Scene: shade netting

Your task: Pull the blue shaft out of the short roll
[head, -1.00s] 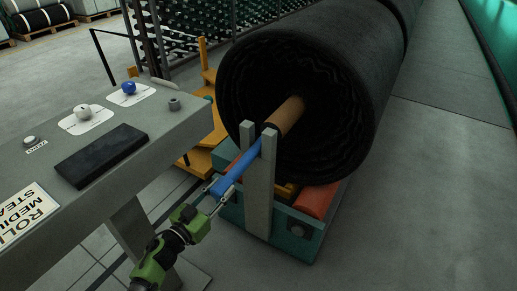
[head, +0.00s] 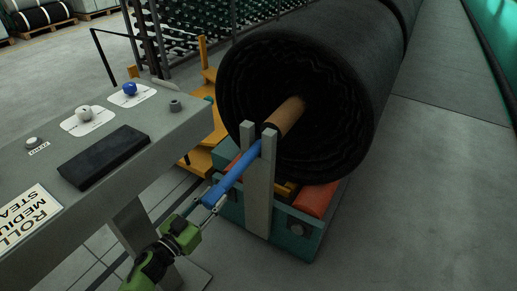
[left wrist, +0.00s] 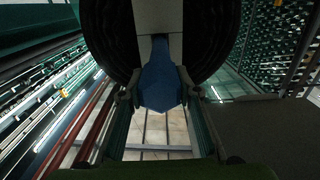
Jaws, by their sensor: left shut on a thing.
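The blue shaft (head: 234,174) slants from a fork-topped grey post (head: 261,190) down toward the lower left. Its far end is at the brown core (head: 288,116) of the black roll (head: 310,75). My left gripper (head: 211,199) is shut on the shaft's near end. In the left wrist view the blue shaft (left wrist: 160,80) shows end-on between the fingers of my left gripper (left wrist: 160,98). How much shaft is still inside the core is hidden. My right gripper is not in view.
A grey table (head: 185,128) at the left carries a dark pad (head: 104,158), a blue knob (head: 129,89) and a white knob (head: 84,112). A teal cradle with a red roller (head: 318,195) stands under the roll. The floor at the right is clear.

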